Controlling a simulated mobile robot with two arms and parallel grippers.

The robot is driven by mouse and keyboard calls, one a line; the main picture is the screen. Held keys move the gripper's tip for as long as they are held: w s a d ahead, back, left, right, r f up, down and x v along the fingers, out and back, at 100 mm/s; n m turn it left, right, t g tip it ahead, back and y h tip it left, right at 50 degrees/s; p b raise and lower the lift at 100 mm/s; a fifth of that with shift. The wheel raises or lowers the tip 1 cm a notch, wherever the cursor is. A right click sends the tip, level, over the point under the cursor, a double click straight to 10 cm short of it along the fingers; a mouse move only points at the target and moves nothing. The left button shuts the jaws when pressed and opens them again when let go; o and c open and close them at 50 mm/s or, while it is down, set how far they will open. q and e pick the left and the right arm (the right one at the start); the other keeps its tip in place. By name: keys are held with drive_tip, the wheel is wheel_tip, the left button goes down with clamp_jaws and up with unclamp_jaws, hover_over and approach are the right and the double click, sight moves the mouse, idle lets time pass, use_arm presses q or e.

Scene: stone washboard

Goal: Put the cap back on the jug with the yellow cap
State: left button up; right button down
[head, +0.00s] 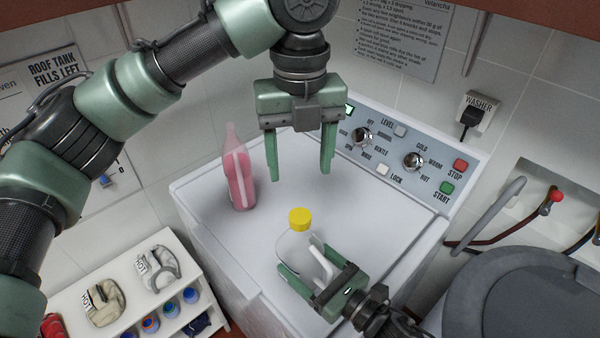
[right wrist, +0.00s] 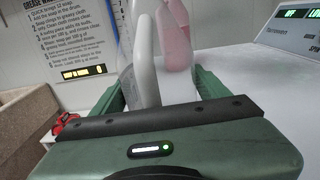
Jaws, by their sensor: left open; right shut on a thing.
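A clear jug (head: 294,247) with a pale handle stands on the white washer top, near its front. The yellow cap (head: 300,219) is at the top of its neck; I cannot tell whether it is seated. My right gripper (head: 301,280) is shut on the jug low on its body, coming from the lower right. In the right wrist view the jug (right wrist: 146,62) is between the fingers, and its top is out of frame. My left gripper (head: 299,176) is open and empty, pointing down above and behind the cap, apart from it.
A pink bottle (head: 239,180) stands on the washer (head: 375,225) to the left of the jug. The control panel (head: 390,150) rises at the back. A grey lidded tub (head: 520,300) is at the right, a low shelf (head: 130,285) with mitts at the lower left.

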unclamp_jaws()
drive_tip(key=b+v, duration=0.2)
drive_tip(key=v, duration=0.5)
drive_tip(key=shift+f+b, duration=0.15)
drive_tip(key=shift+b, duration=0.25)
use_arm(q)
drive_tip(key=shift+f, duration=1.45)
use_arm(e)
drive_tip(key=shift+s+d, duration=0.25)
drive_tip(key=shift+d, duration=0.05)
